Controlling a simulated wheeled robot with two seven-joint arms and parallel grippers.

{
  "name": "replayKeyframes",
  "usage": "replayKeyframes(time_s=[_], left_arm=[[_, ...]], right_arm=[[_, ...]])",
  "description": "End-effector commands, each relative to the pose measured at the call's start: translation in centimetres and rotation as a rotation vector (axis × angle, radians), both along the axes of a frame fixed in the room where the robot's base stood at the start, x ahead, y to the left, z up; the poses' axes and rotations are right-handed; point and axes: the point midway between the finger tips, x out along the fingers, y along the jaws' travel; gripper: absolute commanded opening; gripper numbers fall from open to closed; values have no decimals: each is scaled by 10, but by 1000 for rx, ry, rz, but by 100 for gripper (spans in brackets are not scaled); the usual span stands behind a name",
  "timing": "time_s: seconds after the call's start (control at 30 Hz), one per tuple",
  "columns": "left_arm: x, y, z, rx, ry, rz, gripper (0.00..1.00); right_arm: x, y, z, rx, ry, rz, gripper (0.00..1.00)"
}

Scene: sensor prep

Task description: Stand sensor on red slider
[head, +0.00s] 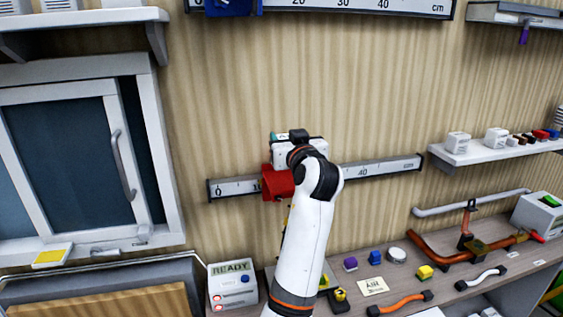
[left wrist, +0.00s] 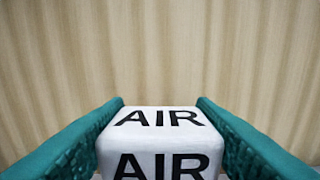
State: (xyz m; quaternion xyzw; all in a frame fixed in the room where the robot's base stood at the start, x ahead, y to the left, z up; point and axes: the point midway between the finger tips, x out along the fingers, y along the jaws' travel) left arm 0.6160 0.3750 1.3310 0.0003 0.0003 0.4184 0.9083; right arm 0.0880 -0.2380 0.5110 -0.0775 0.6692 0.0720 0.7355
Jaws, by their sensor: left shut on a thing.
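The sensor, a white block marked AIR (left wrist: 160,145), sits between the teal fingers of my left gripper (left wrist: 160,106), one on each side. In the head view my left gripper (head: 287,137) is up against the wall area, just above the red slider (head: 277,182). The sensor is mostly hidden there by the gripper and wrist. The red slider is on the lower wall rail (head: 235,187), near its left part, and my arm covers some of it. I cannot tell whether the sensor touches the slider. My right gripper is not in view.
A shelf (head: 475,153) juts out at right. A window (head: 75,150) is at left.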

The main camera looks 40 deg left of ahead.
Motion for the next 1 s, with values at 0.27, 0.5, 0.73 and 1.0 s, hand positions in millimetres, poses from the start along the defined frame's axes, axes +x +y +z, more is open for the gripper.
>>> replayKeyframes(time_s=[0.27,0.5,0.73,1.0], left_arm=[[-1,0,-31,2,4,0,27],[-1,0,-53,2,-2,1,27],[0,0,-54,1,-2,1,27],[0,0,-56,0,-1,1,72]], right_arm=[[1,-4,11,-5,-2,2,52],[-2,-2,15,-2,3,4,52],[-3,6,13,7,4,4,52],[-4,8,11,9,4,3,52]])
